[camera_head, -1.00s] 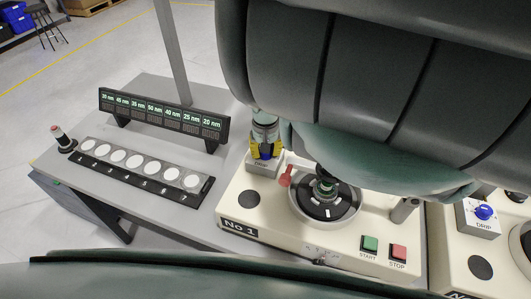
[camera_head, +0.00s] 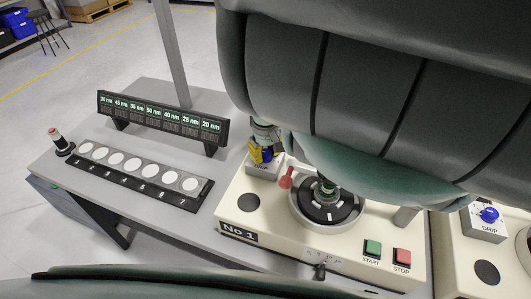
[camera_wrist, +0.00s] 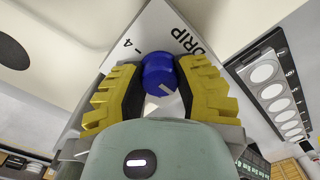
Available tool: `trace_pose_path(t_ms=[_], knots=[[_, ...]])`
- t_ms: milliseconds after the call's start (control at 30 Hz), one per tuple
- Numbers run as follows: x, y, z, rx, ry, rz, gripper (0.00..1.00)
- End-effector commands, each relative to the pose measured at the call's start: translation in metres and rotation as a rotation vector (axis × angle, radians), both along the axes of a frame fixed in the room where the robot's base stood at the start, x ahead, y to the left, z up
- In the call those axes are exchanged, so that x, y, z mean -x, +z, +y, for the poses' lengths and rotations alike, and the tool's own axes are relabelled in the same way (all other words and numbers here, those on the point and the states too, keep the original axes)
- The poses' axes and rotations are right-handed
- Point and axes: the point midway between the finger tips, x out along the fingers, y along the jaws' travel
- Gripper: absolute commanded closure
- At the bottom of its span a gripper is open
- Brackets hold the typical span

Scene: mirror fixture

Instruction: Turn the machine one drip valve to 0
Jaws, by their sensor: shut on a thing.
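The machine one drip valve has a blue knob (camera_wrist: 160,72) on a white DRIP panel (camera_wrist: 145,25). My gripper (camera_wrist: 160,88) has its yellow fingers closed on both sides of the knob in the wrist view. A white pointer line shows on the knob's near side. A "4" mark stands near the knob, while most of the dial is hidden by the fingers. In the head view, my gripper (camera_head: 263,155) is at the DRIP box (camera_head: 261,170) on the cream machine marked No 1 (camera_head: 238,233).
A red-handled lever (camera_head: 286,178) and round turntable (camera_head: 320,208) are close right of the valve. START (camera_head: 372,248) and STOP (camera_head: 402,257) buttons sit in front. A second machine's drip valve (camera_head: 489,215) is far right. A disc tray (camera_head: 130,172) and display bar (camera_head: 160,117) stand left.

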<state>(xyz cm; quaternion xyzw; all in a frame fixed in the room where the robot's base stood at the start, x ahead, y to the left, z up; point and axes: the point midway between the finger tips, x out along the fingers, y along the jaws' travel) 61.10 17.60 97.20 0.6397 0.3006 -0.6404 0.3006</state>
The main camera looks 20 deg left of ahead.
Motion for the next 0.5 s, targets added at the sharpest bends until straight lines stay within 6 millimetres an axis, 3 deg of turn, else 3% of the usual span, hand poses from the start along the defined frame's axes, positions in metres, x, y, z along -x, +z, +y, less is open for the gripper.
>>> trace_pose_path(t_ms=[200, 233, 500], knots=[[-0.0017, 0.0000, 0.0006, -0.003, 0.001, -0.006, 1.00], [-0.0016, 0.0000, 0.0006, -0.003, 0.001, -0.006, 0.64], [-0.0007, 0.0000, 0.0004, -0.002, 0.000, -0.003, 0.36]])
